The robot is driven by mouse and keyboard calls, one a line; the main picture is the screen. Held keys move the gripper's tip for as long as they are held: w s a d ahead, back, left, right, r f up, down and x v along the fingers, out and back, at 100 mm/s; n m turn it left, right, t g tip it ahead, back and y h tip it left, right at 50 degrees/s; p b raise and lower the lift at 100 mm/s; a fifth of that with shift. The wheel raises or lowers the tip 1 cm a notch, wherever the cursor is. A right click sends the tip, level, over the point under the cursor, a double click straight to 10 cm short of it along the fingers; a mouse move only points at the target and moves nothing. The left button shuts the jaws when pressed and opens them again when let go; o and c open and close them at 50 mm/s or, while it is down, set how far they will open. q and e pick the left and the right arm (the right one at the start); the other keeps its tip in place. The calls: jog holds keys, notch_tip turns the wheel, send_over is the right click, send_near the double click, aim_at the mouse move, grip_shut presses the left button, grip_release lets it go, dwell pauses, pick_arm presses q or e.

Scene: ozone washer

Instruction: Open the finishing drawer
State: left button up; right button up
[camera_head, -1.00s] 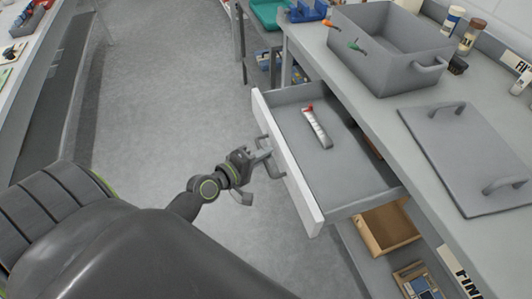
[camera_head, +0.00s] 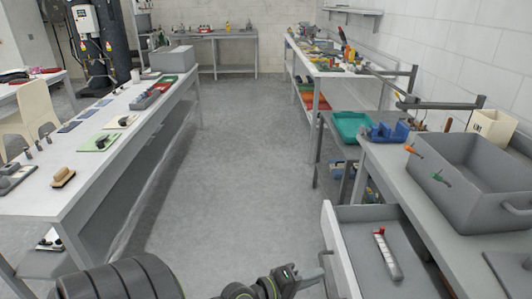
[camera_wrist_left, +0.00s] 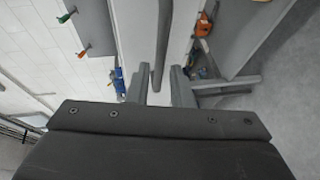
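The drawer (camera_head: 355,230) under the right-hand bench is pulled out, with its pale front panel (camera_head: 338,252) facing the aisle. A red-tipped silver tool (camera_head: 387,256) lies inside it. My left gripper (camera_head: 318,270) is at the outer side of the drawer front, low in the head view. In the left wrist view, its two fingers (camera_wrist_left: 161,86) stand apart with a gap between them. The drawer's bar handle (camera_wrist_left: 162,42) lines up with that gap, and I cannot tell whether it touches a finger. My right gripper is out of view.
A grey bin (camera_head: 465,195) stands on the bench above the drawer, with a grey lid (camera_head: 512,272) nearby. Teal and blue trays (camera_head: 352,127) sit farther back. A long table (camera_head: 120,140) stands left. The aisle floor (camera_head: 235,160) is clear.

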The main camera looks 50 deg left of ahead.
pick_arm(q)
jog(key=b+v, duration=0.4)
jog(key=v, duration=0.9)
jog(key=shift+s, duration=0.2)
